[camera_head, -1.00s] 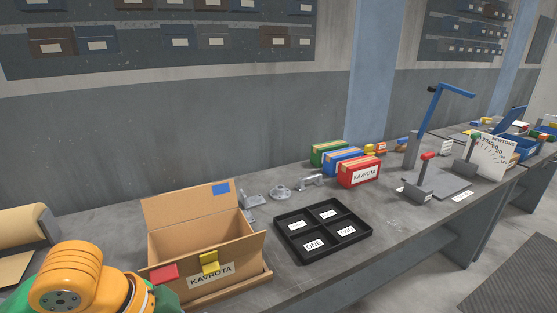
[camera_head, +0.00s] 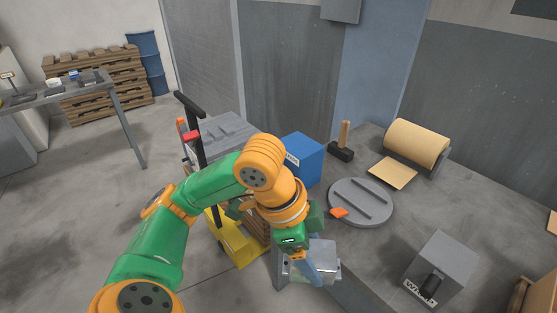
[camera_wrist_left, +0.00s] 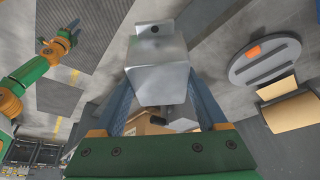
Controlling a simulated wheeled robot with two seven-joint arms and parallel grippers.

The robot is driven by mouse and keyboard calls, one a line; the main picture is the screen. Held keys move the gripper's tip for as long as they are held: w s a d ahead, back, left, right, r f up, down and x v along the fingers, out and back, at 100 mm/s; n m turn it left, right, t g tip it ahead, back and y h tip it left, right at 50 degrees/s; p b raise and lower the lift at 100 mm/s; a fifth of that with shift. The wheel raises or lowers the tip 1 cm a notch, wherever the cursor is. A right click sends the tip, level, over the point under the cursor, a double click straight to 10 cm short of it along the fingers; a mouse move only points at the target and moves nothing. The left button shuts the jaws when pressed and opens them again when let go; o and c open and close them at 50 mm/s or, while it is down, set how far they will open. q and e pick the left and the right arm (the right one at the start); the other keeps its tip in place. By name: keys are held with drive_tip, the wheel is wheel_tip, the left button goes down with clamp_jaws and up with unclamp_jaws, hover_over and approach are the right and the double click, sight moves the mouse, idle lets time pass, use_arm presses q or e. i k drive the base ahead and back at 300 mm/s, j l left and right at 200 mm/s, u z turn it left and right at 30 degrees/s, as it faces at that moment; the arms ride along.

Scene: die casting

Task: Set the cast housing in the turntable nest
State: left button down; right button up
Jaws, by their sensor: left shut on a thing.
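The cast housing (camera_head: 324,258) is a silver-grey metal block with a flange. My left gripper (camera_head: 308,270) is shut on it and holds it up in front of the bench edge. In the left wrist view the housing (camera_wrist_left: 158,68) sits between the blue fingers, with a lug and dark hole at its far end. The turntable (camera_head: 375,190) is a round grey disc with two parallel raised bars and an orange tab, on the bench beyond the housing, apart from it. My right gripper (camera_wrist_left: 73,30) shows small in the left wrist view; its jaws are unclear.
A blue box (camera_head: 303,158), a mallet (camera_head: 341,150) and a tan roll (camera_head: 416,143) stand behind the turntable. A yellow truck (camera_head: 240,243) is left of the bench. Bare bench lies right of the turntable.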

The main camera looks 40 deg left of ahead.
sight(361, 200)
drive_tip(key=i+j+u, duration=0.1)
drive_tip(key=j+u, duration=0.35)
drive_tip(key=i+j+u, duration=0.15)
drive_tip(key=u, duration=0.3)
drive_tip(key=i+j+z, duration=0.1)
drive_tip(key=z, duration=0.4)
drive_tip(key=i+j+z, duration=0.15)
drive_tip(key=z, duration=0.35)
drive_tip(key=i+j+z, duration=0.25)
drive_tip(key=z, duration=0.25)
drive_tip(key=i+j+z, duration=0.25)
